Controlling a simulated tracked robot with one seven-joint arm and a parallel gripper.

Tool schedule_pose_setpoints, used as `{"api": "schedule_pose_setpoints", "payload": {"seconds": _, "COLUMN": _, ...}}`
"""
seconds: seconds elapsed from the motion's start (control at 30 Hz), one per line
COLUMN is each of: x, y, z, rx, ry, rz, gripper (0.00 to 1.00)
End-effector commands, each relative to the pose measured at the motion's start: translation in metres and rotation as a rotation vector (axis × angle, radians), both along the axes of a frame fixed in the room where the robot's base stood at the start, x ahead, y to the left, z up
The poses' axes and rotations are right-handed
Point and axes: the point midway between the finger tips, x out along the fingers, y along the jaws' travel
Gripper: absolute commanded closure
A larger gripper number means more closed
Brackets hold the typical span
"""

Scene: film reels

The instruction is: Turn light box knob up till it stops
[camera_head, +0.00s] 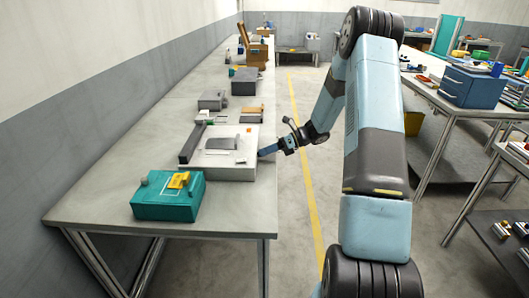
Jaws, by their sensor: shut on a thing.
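A flat pale grey box (220,172), which looks like the light box, lies on the long bench near its right edge. A darker grey piece and small marks show on its top. My gripper (263,152) reaches in from the right, with its blue fingers at the box's right side. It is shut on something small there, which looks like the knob. The fingers hide the knob, so its turn angle cannot be seen.
A teal box with a yellow part (168,195) stands in front of the light box on the bench (90,205). A dark bar (192,144) lies along the light box's left side. Grey boxes (212,99) stand farther back. The floor right of the bench is clear around my arm.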

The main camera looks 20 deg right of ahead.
Motion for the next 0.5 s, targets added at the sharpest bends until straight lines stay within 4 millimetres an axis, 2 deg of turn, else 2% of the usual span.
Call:
{"api": "schedule_pose_setpoints", "payload": {"seconds": 0.03, "x": 0.0017, "y": -0.0054, "z": -0.0028, "rx": -0.009, "ry": 0.0, "rz": -0.011, "gripper": 1.0}}
{"api": "schedule_pose_setpoints", "payload": {"seconds": 0.27, "x": 0.0012, "y": -0.006, "z": -0.0035, "rx": -0.011, "ry": 0.001, "rz": -0.011, "gripper": 1.0}}
{"api": "schedule_pose_setpoints", "payload": {"seconds": 0.3, "x": 0.0011, "y": -0.0061, "z": -0.0035, "rx": -0.011, "ry": 0.001, "rz": -0.011, "gripper": 0.68}}
{"api": "schedule_pose_setpoints", "payload": {"seconds": 0.5, "x": 0.0004, "y": -0.0048, "z": -0.0031, "rx": -0.008, "ry": 0.001, "rz": -0.008, "gripper": 0.48}}
